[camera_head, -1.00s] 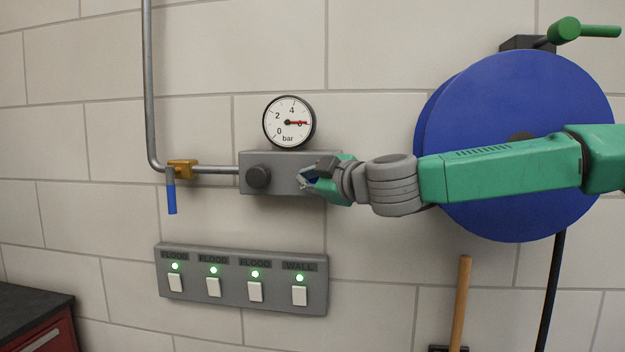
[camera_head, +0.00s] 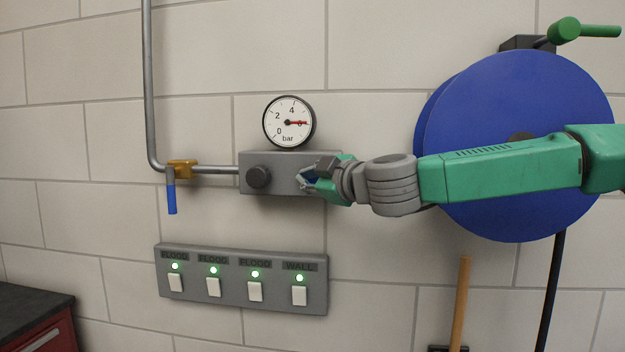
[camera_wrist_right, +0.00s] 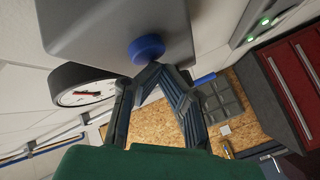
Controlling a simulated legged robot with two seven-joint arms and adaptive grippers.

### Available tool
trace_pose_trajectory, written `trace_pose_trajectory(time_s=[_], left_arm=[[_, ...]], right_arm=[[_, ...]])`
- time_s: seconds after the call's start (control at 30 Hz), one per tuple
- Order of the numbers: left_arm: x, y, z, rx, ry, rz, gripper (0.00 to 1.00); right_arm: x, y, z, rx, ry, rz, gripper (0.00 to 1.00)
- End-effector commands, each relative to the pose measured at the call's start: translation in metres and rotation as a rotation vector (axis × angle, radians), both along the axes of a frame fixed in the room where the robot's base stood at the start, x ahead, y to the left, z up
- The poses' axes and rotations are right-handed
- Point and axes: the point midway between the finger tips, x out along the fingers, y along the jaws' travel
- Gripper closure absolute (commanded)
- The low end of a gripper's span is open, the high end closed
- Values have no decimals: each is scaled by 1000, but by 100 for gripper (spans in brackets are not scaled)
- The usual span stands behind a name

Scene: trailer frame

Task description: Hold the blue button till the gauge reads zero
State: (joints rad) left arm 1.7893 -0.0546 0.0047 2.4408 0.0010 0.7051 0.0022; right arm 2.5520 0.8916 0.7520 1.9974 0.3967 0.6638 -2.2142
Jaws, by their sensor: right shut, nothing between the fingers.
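The gauge (camera_head: 288,122) is a round white dial on top of a grey box (camera_head: 285,185). Its red needle points right, near the 6 mark. The blue button (camera_wrist_right: 147,48) is a round knob on the box in the wrist view; in the head view it is mostly hidden behind my right gripper. My right gripper (camera_head: 306,180) is shut with nothing in it. Its fingertips meet right at the button's edge in the wrist view (camera_wrist_right: 152,70); I cannot tell whether they press it. My left gripper is not in view.
A black knob (camera_head: 258,177) sits on the box's left. A pipe with a blue-handled valve (camera_head: 171,195) runs in from the left. A panel of lit switches (camera_head: 242,280) is below. A blue reel (camera_head: 520,100) is behind my right arm. A red cabinet (camera_head: 40,325) stands lower left.

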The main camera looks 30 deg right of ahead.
Motion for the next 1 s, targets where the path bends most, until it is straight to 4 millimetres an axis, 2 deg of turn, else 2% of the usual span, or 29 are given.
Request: trace_pose_trajectory(time_s=[0.33,0.63,1.0], left_arm=[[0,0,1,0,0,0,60],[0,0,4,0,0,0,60],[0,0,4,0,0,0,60]], right_arm=[[-2,0,0,0,0,-1,100],[-18,0,-2,-1,0,0,100],[-20,3,-2,-1,0,0,100]])
